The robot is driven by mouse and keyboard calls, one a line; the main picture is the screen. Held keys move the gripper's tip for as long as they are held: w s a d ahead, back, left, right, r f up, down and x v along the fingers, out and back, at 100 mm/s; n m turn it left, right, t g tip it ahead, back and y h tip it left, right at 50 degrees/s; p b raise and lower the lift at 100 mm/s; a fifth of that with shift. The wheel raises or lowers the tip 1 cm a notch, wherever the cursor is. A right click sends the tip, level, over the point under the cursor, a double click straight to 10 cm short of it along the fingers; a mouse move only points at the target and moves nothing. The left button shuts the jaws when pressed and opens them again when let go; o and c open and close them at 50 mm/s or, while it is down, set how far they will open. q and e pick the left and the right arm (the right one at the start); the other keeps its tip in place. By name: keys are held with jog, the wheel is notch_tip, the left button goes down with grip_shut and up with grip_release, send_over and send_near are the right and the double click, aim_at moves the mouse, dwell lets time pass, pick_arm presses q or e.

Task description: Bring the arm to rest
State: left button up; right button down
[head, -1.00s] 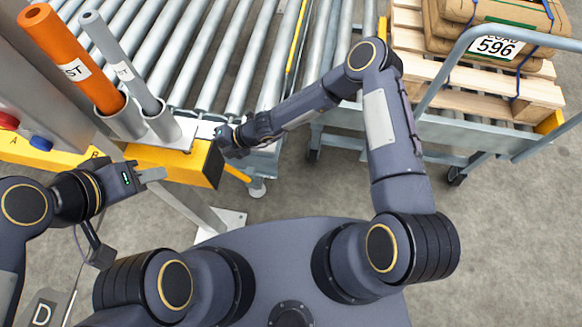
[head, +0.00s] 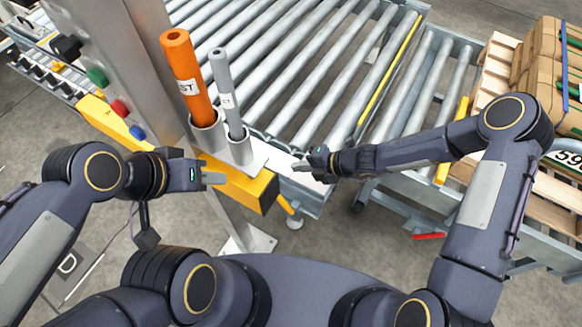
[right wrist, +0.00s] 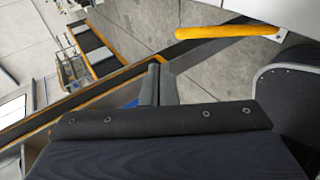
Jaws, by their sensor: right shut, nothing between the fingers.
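My right arm reaches in from the right in the head view. Its gripper (head: 306,166) is shut and empty, over the near edge of the roller conveyor, just right of the yellow beam's end. In the right wrist view its fingers (right wrist: 157,84) are together with nothing between them. My left gripper (head: 213,179) is at the left, in front of the yellow beam (head: 238,184), with its fingers seen from the side. I see nothing held in it, but whether its fingers are apart is unclear.
An orange tube (head: 188,78) and a grey tube (head: 226,92) stand in holders near both grippers. A metal post (head: 135,62) with buttons rises behind the left gripper. The roller conveyor (head: 300,82) lies beyond. A pallet (head: 545,205) with stacked sacks (head: 555,70) is at right.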

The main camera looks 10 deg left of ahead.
jog(key=shift+d+r, duration=0.1)
dwell(0.5)
jog(key=s+d+r+n+t+h, duration=0.1)
jog(key=s+d+r+n, duration=0.1)
jog(key=d+r+n, duration=0.7)
jog(key=s+d+r+n+h, duration=0.1)
jog(key=s+d+r+n, duration=0.3)
jog(key=r+n, duration=0.75)
jog(key=s+d+r+n+t+h, duration=0.1)
jog(key=s+d+r+n+h, duration=0.1)
jog(key=s+d+n, duration=0.4)
jog(key=s+d+r+n+t+h, duration=0.2)
jog(key=s+d+r+n+h, duration=0.1)
jog(key=s+d+n, duration=0.4)
jog(key=s+n, duration=0.1)
jog(key=n, duration=0.2)
jog(key=shift+s+d+n, duration=0.25)
jog(key=shift+s+n, duration=0.1)
jog(key=shift+s, duration=0.05)
jog(key=shift+s+r, duration=0.1)
